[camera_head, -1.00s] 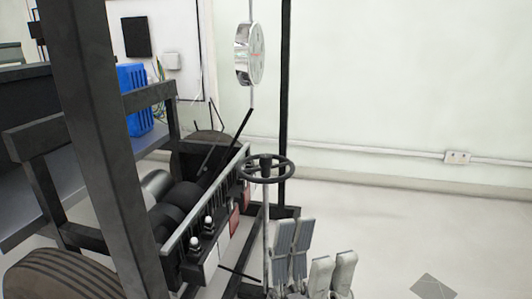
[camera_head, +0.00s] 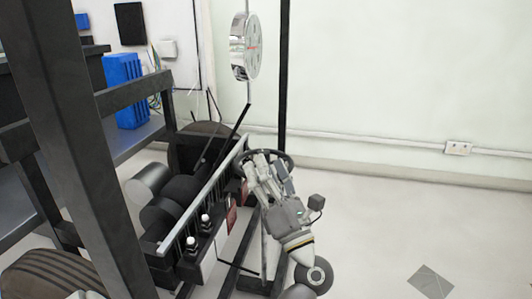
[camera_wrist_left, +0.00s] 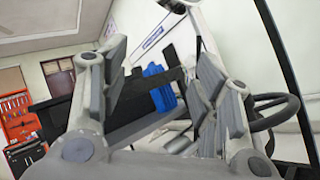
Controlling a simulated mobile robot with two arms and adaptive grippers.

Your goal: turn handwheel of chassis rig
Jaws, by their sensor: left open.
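The handwheel (camera_head: 289,160) is a dark ring on a thin upright column at the chassis rig (camera_head: 205,215). My left gripper (camera_head: 264,165) is at the wheel, with its fingers raised and hiding much of the rim in the head view. It is open. In the left wrist view, the handwheel (camera_wrist_left: 292,108) shows at the right, beside the right finger and outside the gap between the fingers (camera_wrist_left: 160,75). I cannot tell whether a finger touches the rim. My right gripper is not in view.
A black post (camera_head: 75,150) crosses the left side of the head view. A round gauge (camera_head: 247,48) hangs above the rig. A blue crate (camera_head: 123,90) sits on a shelf behind. Floor at the right is mostly clear.

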